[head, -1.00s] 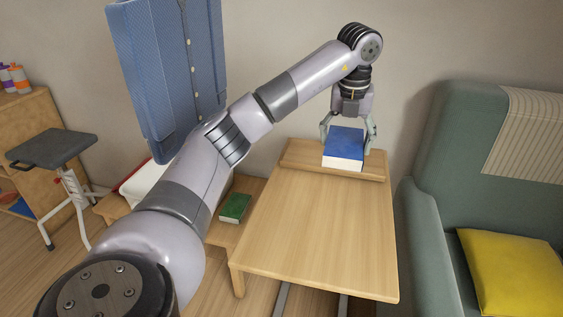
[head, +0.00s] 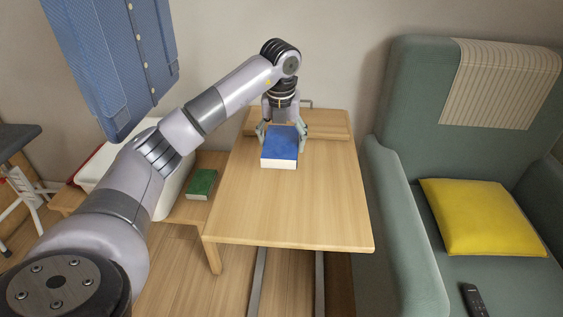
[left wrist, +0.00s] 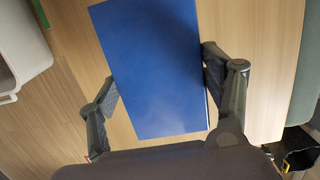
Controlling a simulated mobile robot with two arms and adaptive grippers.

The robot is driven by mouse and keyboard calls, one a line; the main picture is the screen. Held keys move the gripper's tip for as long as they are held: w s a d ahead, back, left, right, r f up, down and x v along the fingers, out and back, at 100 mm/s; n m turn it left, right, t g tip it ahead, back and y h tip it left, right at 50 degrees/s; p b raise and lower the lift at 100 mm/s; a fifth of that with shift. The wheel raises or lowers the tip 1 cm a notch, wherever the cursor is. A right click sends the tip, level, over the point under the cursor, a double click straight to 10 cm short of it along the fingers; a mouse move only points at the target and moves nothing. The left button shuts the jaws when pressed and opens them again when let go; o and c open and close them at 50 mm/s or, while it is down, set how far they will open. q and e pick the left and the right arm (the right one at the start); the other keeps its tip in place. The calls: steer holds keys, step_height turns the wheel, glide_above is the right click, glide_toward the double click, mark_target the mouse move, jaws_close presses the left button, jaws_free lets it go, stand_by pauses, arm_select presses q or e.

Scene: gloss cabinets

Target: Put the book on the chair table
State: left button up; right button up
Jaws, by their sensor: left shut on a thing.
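A blue book (head: 280,144) with white page edges is at the far part of the light wooden chair table (head: 287,213). My left gripper (head: 281,138) is shut on it, with one finger on each side. In the left wrist view the blue cover (left wrist: 155,70) fills the middle between the fingers, over the wooden tabletop (left wrist: 245,30). I cannot tell whether the book touches the tabletop or is held just above it. My right gripper is not in view.
A green armchair (head: 405,195) with a yellow cushion (head: 481,217) stands right of the table. A green book (head: 201,184) lies on a low wooden bench to the left, near a white bin (head: 172,182). The near tabletop is clear.

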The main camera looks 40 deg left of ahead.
mark_target(281, 146)
arm_select(q)
steer(key=shift+f+b, duration=0.35)
steer(key=shift+f, duration=2.7)
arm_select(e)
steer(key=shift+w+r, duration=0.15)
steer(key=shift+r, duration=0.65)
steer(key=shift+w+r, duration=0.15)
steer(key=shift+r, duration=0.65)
arm_select(q)
steer(key=shift+f, duration=0.2)
steer(key=o, duration=1.3)
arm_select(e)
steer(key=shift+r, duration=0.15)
arm_select(q)
steer(key=shift+r, duration=0.55)
steer(key=r, duration=0.3)
steer(key=s+r+p, duration=0.1)
steer(key=r, duration=0.3)
steer(key=d+r, duration=0.1)
steer(key=r, duration=0.3)
steer(key=shift+s+r+p, duration=0.1)
steer(key=shift+s+p, duration=0.2)
steer(key=shift+p, duration=0.1)
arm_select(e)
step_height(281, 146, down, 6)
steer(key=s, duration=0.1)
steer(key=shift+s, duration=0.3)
